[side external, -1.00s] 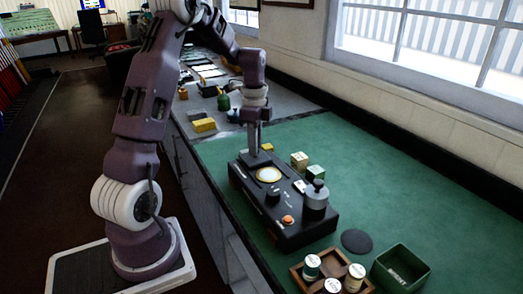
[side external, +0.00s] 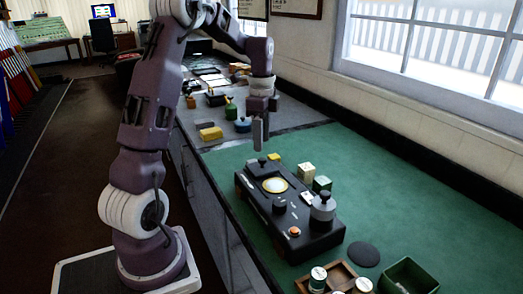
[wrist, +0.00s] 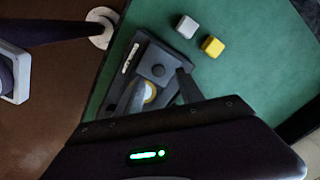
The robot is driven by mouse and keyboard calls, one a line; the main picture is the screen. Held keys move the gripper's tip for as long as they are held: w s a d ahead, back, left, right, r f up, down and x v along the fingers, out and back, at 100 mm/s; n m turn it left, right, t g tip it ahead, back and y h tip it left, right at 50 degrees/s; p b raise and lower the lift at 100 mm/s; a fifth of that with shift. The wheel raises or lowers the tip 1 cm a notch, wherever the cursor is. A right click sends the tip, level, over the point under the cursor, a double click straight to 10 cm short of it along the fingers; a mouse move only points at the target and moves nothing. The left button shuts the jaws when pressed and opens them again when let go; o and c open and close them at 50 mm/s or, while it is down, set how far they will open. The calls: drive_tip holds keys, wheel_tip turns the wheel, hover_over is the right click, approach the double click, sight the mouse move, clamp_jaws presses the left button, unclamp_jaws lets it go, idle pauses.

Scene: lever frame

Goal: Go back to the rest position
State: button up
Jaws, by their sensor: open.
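My gripper (side external: 260,134) hangs above the far end of a black control box (side external: 290,215) on the green worktop, clear of it. In the wrist view the two fingers of my gripper (wrist: 160,88) stand apart with nothing held between them, over the box (wrist: 140,50). The box carries a round cream dial (side external: 275,185), dark knobs, an orange button (side external: 294,231) and a grey cylinder (side external: 322,207). The dial (wrist: 150,93) is partly hidden by a finger in the wrist view.
Small blocks (side external: 306,172) lie beside the box. A wooden tray (side external: 341,274) with spools, a green bin (side external: 408,276) and a black disc (side external: 364,254) are at the near end. A yellow block (side external: 211,133) and bottles are on the grey surface behind. Green worktop to the right is clear.

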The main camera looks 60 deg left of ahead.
drive_tip(key=shift+r, duration=0.95)
drive_tip(key=s+d+r+n+t+y, duration=0.1)
drive_tip(key=s+d+r+n, duration=0.2)
drive_tip(key=d, duration=0.5)
drive_tip(key=s+d+r+n+t, duration=0.1)
drive_tip(key=s+d+r+t, duration=0.15)
drive_tip(key=d+r, duration=0.4)
drive_tip(key=s+d+f+n+t, duration=0.1)
drive_tip(key=s+d+n, duration=0.1)
drive_tip(key=s+d, duration=0.3)
drive_tip(key=s+d+f+n+t+h, duration=0.1)
drive_tip(key=s+d+f+n, duration=0.1)
drive_tip(key=s+d, duration=0.4)
drive_tip(key=s+n, duration=0.1)
drive_tip(key=s, duration=0.2)
drive_tip(key=shift+d, duration=0.25)
